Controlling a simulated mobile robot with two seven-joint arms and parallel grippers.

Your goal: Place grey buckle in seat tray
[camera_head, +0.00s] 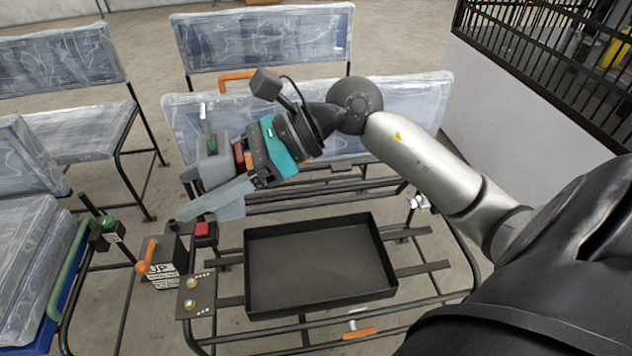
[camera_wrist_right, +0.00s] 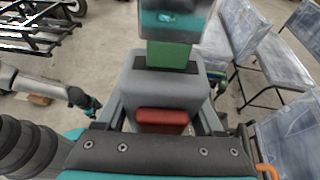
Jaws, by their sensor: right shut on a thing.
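My right gripper (camera_head: 238,172) reaches in from the right and is shut on the grey buckle (camera_head: 212,171). In the right wrist view the grey buckle (camera_wrist_right: 165,92) sits between the fingers, with a red button facing the camera and a green part at its far end. The black seat tray (camera_head: 320,266) is shallow, rectangular and empty, lying on the metal seat frame. The gripper and buckle are raised up and left of the tray in the head view, clear of it. Part of the buckle is hidden by the fingers. My left gripper does not show in the head view.
A red box (camera_head: 203,233), a lever box marked UP (camera_head: 165,267) and a panel with knobs (camera_head: 197,297) stand left of the tray. A plastic-wrapped backrest (camera_head: 400,115) rises behind it. Wrapped seats fill the left. The space above the tray is open.

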